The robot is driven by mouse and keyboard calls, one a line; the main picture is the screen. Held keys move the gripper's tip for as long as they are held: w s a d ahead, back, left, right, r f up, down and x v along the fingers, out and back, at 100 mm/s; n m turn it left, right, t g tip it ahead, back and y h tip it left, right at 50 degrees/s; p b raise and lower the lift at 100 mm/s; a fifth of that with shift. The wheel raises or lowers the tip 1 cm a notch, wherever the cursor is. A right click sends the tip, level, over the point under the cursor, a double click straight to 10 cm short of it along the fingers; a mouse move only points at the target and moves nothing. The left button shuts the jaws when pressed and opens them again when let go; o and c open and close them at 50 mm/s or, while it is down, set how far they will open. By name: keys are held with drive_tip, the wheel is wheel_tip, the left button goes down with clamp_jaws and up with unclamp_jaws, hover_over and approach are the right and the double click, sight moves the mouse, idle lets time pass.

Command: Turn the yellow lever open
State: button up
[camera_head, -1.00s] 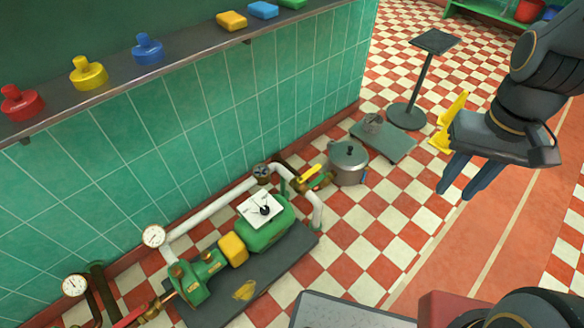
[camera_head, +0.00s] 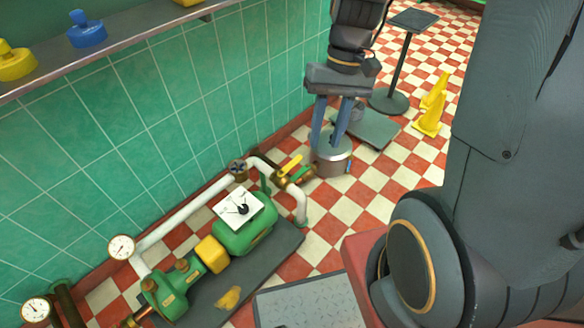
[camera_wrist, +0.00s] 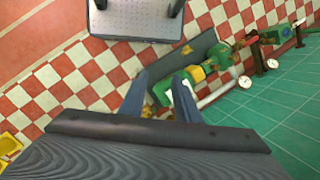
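The yellow lever (camera_head: 291,165) sits on a brass valve (camera_head: 281,181) in the white pipe by the green tiled wall. In the head view the lever slants up to the right. My gripper (camera_head: 326,146) points down with its two fingers apart and nothing between them. It appears in front of the grey pot, just right of the lever, and does not touch the lever. In the wrist view the open fingers (camera_wrist: 160,85) point towards the pipework. A small yellow patch there, beside the left finger, may be the lever, but I cannot tell.
A green pump (camera_head: 245,225) with a white gauge box is on a dark base to the left. A grey platform scale (camera_head: 405,60) and a yellow floor sign (camera_head: 432,108) stand behind.

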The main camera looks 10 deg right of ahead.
drive_tip(key=w+f+g+y+b, duration=0.1)
drive_tip(key=w+f+y+b, duration=0.2)
drive_tip(key=w+f+b, duration=0.35)
drive_tip(key=w+f+y+b, duration=0.2)
drive_tip(key=w+f+b, duration=0.2)
drive_tip(key=f, duration=0.6)
drive_tip(key=m+t+y+b, duration=0.1)
drive_tip(key=t+y+b, duration=0.75)
drive_tip(key=b, duration=1.45)
approach(295, 161)
drive_tip(key=shift+w+a+f+g+y, duration=0.8)
drive_tip(key=shift+a+f+y, duration=0.15)
drive_tip(key=shift+a+f, duration=0.1)
drive_tip(key=shift+w+a+b, duration=0.25)
drive_tip(key=shift+a+b, duration=0.1)
drive_tip(key=shift+a, duration=0.9)
drive_tip(key=shift+w+a+b, duration=0.25)
drive_tip(key=shift+a+b, duration=0.15)
drive_tip(key=shift+a, duration=0.8)
drive_tip(key=shift+w+a+b, duration=0.3)
drive_tip(key=shift+a+b, duration=0.05)
drive_tip(key=shift+a, duration=0.9)
drive_tip(key=shift+c, duration=0.5)
clamp_jaws()
